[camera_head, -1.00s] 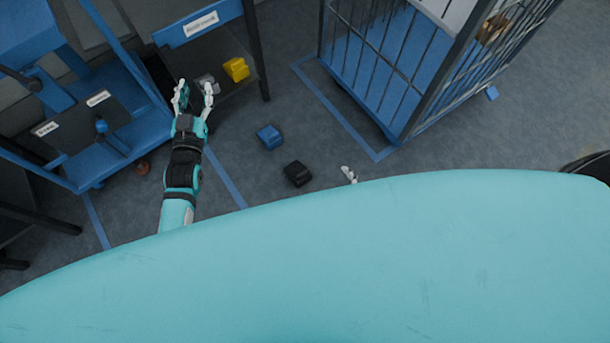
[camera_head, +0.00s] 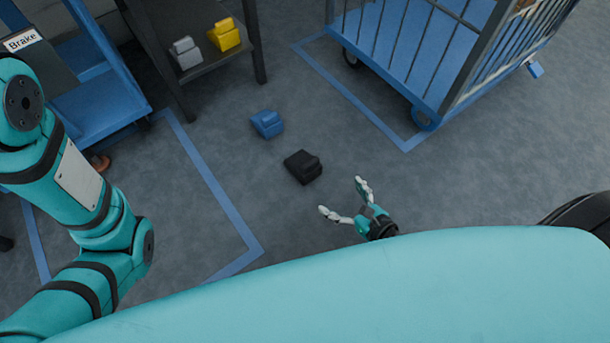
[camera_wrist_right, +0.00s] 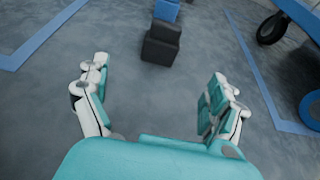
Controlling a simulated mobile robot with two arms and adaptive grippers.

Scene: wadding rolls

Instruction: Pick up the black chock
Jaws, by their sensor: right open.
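The black chock (camera_head: 303,167) lies on the grey floor near the middle of the head view. It also shows in the right wrist view (camera_wrist_right: 160,43), ahead of the fingers and centred between them. My right gripper (camera_head: 342,200) is open and empty, apart from the chock, to its lower right in the head view. Its two spread fingers frame bare floor in the right wrist view (camera_wrist_right: 157,95). My left arm enters the head view at the left, but its gripper is out of frame.
A blue chock (camera_head: 267,124) lies on the floor just beyond the black one. A grey chock (camera_head: 186,53) and a yellow chock (camera_head: 225,35) sit on a dark shelf (camera_head: 205,70). A blue wheeled cage cart (camera_head: 400,55) stands at upper right.

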